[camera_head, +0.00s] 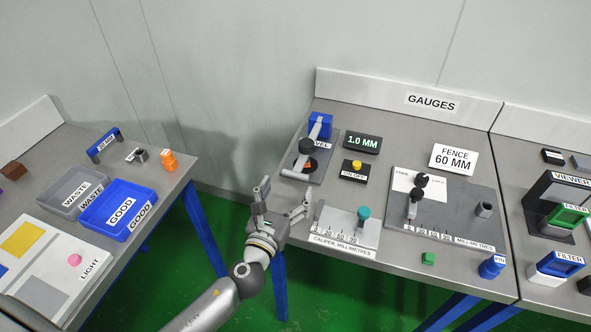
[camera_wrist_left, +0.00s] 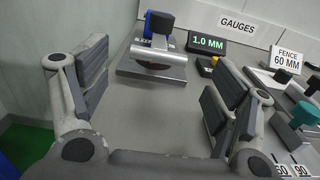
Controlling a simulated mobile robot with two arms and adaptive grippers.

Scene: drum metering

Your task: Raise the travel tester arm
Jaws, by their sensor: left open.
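The travel tester (camera_head: 309,150) stands at the back left of the gauge table, on a grey base with a blue block. In the left wrist view the tester (camera_wrist_left: 153,52) shows ahead, beyond the fingers. My left gripper (camera_head: 283,200) is open and empty, in front of the table's left edge, apart from the tester and nearer to me. In the left wrist view its fingers (camera_wrist_left: 160,100) are spread wide with bare table top between them. My right gripper is not in view.
A 1.0 MM display (camera_head: 362,142) and an on/off box with a yellow button (camera_head: 354,170) stand right of the tester. A caliper plate (camera_head: 335,237) with a teal knob lies close to my left gripper. A floor gap separates the left table (camera_head: 165,190).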

